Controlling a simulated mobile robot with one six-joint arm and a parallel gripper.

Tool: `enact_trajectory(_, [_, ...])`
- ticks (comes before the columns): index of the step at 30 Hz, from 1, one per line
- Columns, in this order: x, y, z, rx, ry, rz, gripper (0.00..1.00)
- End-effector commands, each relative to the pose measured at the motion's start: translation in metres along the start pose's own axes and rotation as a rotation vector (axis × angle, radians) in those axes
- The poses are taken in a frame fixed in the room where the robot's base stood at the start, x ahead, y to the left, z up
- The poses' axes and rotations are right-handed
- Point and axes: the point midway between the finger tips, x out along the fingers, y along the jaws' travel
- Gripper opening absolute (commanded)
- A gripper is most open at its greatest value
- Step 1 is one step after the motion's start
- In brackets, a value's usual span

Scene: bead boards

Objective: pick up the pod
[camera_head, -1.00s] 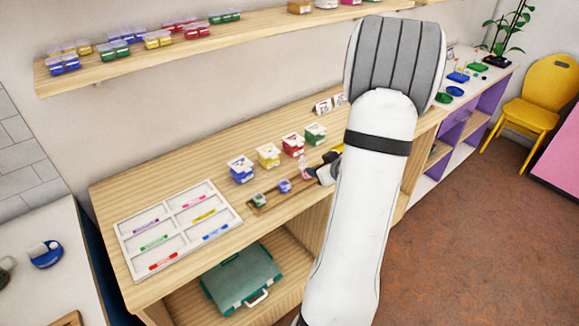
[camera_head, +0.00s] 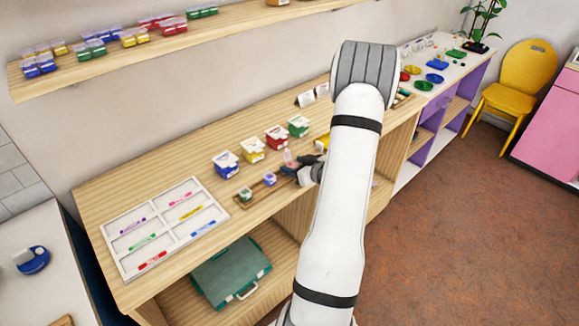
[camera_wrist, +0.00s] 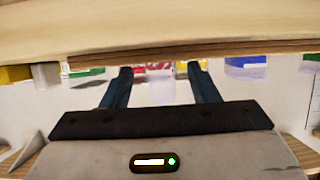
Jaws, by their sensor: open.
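A narrow wooden tray (camera_head: 241,203) lies near the front edge of the worktop. A pod with a greenish look (camera_head: 245,194) and a purple pod (camera_head: 270,179) sit in it, side by side. A small pinkish, clear-looking thing (camera_head: 289,158) stands just behind my gripper (camera_head: 289,169); I cannot tell whether it is a pod. My gripper is at the tray's right end, partly hidden by my wrist. In the wrist view my gripper (camera_wrist: 161,70) is open, its two dark fingers apart. A pale, blurred patch shows between them; I cannot tell what it is.
Behind the tray stand a blue box (camera_head: 226,164), a yellow box (camera_head: 252,149), a red box (camera_head: 277,137) and a green box (camera_head: 298,125). A white divided tray (camera_head: 120,259) with coloured strips lies left. A shelf (camera_head: 120,65) hangs above.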

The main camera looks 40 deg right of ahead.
Motion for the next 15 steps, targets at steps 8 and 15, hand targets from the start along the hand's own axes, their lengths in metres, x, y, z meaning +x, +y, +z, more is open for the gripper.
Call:
enact_trajectory(8, [0.0015,0.0004,0.0003,0.000,0.000,0.001,0.51])
enact_trajectory(15, [0.0012,0.0005,0.0003,0.001,0.000,0.001,0.32])
